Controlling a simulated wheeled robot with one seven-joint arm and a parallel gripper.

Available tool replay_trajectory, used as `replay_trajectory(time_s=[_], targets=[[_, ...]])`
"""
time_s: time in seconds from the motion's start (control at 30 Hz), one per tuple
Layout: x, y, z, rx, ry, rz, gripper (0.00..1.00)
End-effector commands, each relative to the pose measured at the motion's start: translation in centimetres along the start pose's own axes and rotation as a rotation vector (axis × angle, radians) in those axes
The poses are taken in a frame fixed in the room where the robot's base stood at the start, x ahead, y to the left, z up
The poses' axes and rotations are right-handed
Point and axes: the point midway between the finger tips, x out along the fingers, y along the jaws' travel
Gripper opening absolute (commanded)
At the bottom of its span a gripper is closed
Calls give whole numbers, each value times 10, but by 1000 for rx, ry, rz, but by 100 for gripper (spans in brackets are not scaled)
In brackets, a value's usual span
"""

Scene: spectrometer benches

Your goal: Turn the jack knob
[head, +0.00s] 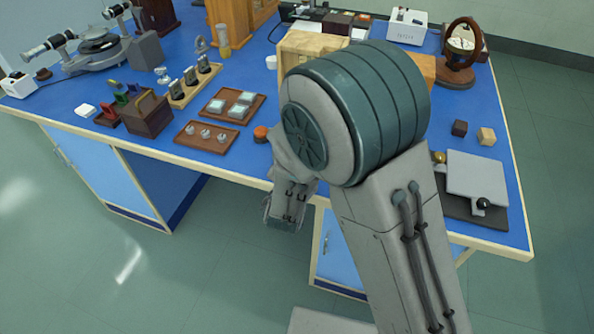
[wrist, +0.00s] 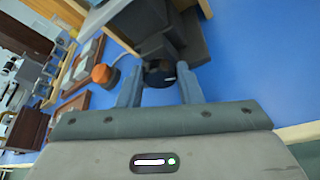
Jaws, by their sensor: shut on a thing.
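In the wrist view, the jack (wrist: 191,45) shows as a dark grey stepped body at the top of the picture. Its knob (wrist: 158,72) is round and dark with a small pale mark, and faces my gripper. My gripper (wrist: 160,87) has one blue-grey finger on each side of the knob and is shut on it. In the head view, my gripper (head: 285,212) hangs at the front edge of the blue bench, its fingertips unclear. The jack is not clearly seen there; my arm covers that part of the bench.
An orange round piece (head: 261,133) lies left of my gripper, also in the wrist view (wrist: 103,75). Wooden trays (head: 206,146) of small parts stand further left. A grey plate with a black knob (head: 483,203) sits at the bench's right. Floor in front is clear.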

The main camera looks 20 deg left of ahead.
Motion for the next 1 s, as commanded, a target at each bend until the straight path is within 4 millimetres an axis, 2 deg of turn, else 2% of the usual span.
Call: replay_trajectory(time_s=[0.73,0.77,0.8,0.83,1.0], targets=[[0,-1,0,57,1,22,9],[0,-1,0,57,1,22,38],[0,-1,0,57,1,22,49],[0,-1,0,57,1,22,54],[0,-1,0,56,1,22,54]])
